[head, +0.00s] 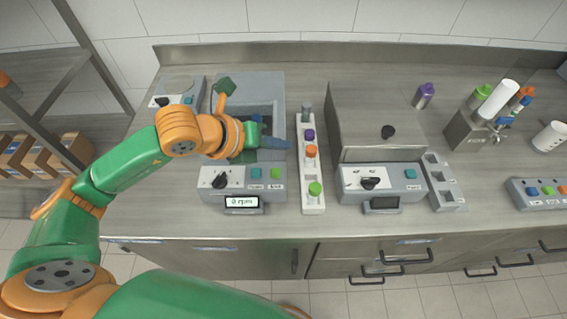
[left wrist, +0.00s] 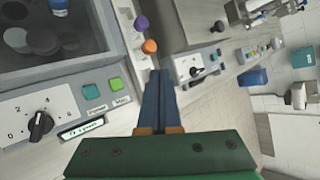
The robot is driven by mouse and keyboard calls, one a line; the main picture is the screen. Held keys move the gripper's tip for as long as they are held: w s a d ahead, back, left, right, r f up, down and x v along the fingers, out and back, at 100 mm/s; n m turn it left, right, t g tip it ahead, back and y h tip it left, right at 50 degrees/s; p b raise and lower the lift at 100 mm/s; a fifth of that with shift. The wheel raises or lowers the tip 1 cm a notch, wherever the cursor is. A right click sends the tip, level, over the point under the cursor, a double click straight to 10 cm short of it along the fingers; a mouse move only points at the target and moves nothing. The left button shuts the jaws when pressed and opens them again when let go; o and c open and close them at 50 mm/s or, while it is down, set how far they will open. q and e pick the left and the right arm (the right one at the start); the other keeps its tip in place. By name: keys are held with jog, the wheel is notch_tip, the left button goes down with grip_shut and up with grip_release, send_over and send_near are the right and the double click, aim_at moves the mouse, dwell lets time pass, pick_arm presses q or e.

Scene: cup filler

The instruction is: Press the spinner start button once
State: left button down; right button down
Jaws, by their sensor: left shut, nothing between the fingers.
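The spinner (head: 207,190) is the grey machine at the left of the counter. Its front panel has a dark dial, a teal button (head: 255,173) and a green button (head: 276,173); the display (head: 241,202) reads 0 rpm. My left gripper (head: 287,143) is shut and empty. It is above the spinner's right side, behind the buttons in the head view. Its fingers (left wrist: 158,75) are apart from both buttons in the wrist view.
A white rack (head: 305,204) with purple, orange and green-capped items stands just right of the spinner. Right of it is a lidded machine (head: 375,115) with its own dial and teal button. A button box (head: 535,197) is at far right. The counter's front strip is clear.

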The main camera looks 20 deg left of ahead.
aim_at(273, 175)
pick_arm(q)
jog(key=shift+w+a+y, duration=0.15)
jog(key=shift+a+y, duration=0.15)
jog(key=shift+a, duration=0.25)
jog(key=shift+w+a+y, duration=0.15)
jog(key=shift+a+y, duration=0.15)
jog(key=shift+a, duration=0.2)
jog(key=shift+f, duration=0.1)
notch_tip(273, 175, down, 9)
jog(key=b, duration=0.6)
jog(key=shift+b, duration=0.35)
dwell(0.8)
jog(key=shift+f+b, duration=0.25)
jog(key=shift+b, duration=0.45)
